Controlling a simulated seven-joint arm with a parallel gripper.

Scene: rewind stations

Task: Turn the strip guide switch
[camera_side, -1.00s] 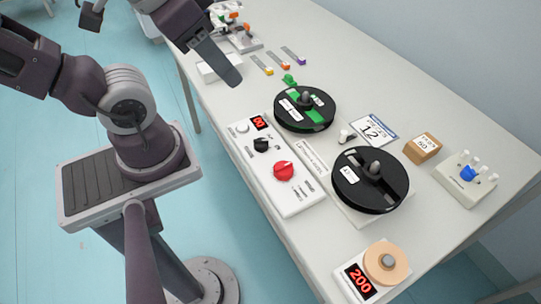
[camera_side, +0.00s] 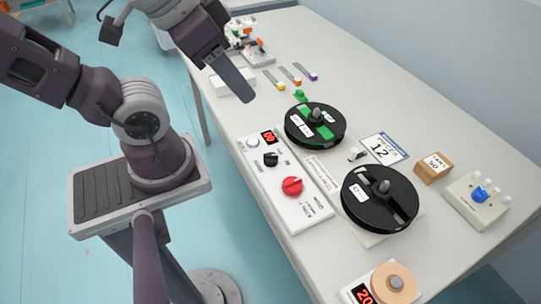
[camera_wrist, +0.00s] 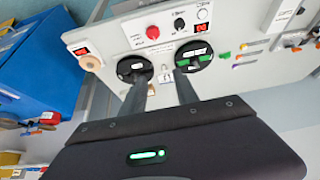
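I cannot tell for sure which part is the strip guide switch. A white control panel (camera_side: 308,214) carries a black knob (camera_side: 271,159), a red knob (camera_side: 292,186) and a white button (camera_side: 253,143). The green-and-black reel (camera_side: 316,124) is behind the plain black reel (camera_side: 380,198). My gripper (camera_side: 246,94) hangs above the table, left of the green-and-black reel, touching nothing. In the wrist view my gripper (camera_wrist: 160,78) has its two fingers apart and nothing between them; the panel (camera_wrist: 128,33) lies beyond.
A beige box with a blue knob and white posts (camera_side: 478,203) stands at the right. Near it are a small cardboard box (camera_side: 433,168) and a card marked 12 (camera_side: 384,148). A tan roll (camera_side: 394,283) sits at the front. The table's back right is clear.

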